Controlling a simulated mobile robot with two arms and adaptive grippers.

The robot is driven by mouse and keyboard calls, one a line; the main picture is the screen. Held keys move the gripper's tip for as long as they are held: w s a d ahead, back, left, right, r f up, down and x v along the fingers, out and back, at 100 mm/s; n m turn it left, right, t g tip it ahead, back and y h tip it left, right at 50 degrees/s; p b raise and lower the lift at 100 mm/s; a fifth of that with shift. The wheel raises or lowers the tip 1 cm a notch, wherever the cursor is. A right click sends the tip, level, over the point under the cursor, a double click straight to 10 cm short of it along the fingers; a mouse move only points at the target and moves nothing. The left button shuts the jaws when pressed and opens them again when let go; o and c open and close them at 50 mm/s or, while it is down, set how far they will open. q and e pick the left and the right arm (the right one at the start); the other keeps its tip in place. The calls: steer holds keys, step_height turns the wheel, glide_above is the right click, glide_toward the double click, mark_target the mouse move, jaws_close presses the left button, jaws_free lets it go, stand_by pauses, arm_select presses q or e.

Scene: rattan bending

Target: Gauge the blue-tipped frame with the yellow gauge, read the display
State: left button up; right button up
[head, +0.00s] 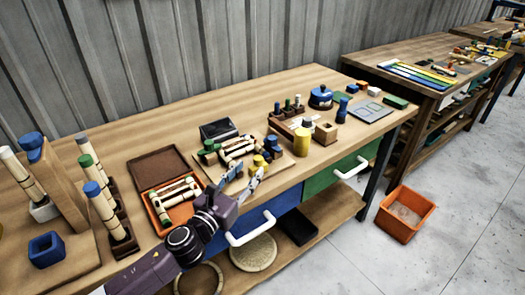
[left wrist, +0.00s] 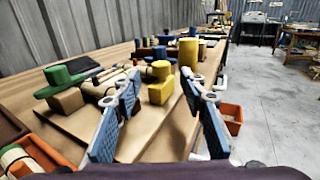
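A yellow block with a round knob, likely the yellow gauge (head: 259,164), sits on the wooden board in the head view. In the left wrist view the yellow gauge (left wrist: 160,86) shows beyond and between my fingers. My left gripper (head: 243,178) is open and empty, just in front of the gauge, apart from it. Light rattan pieces (head: 237,147) lie on the board behind it; their tip colours are hard to tell. A blue-tipped rattan piece (head: 100,203) stands in a dark rack at left. My right gripper is not in view.
An orange tray (head: 158,220) with green-tipped rattan lies left of my gripper. A dark box (head: 217,130), possibly the display, stands behind the board. A yellow cylinder (head: 302,143) and a grey scale-like plate (head: 370,111) are farther right. An orange bin (head: 405,232) is on the floor.

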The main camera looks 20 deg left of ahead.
mark_target(256, 162)
arm_select(q)
steer(key=shift+w+d+r, duration=0.1)
steer(key=shift+w+r, duration=0.1)
steer(key=shift+w, duration=0.2)
steer(key=w, duration=0.3)
steer(key=shift+d+r+p, duration=0.2)
steer(key=shift+d+p, duration=0.1)
steer(key=shift+d, duration=0.1)
steer(key=shift+w+d+f, duration=0.15)
steer(key=shift+w+f, duration=0.05)
steer(key=shift+w, duration=0.85)
steer(key=shift+w+d, duration=0.1)
steer(key=shift+w, duration=0.1)
jaws_close()
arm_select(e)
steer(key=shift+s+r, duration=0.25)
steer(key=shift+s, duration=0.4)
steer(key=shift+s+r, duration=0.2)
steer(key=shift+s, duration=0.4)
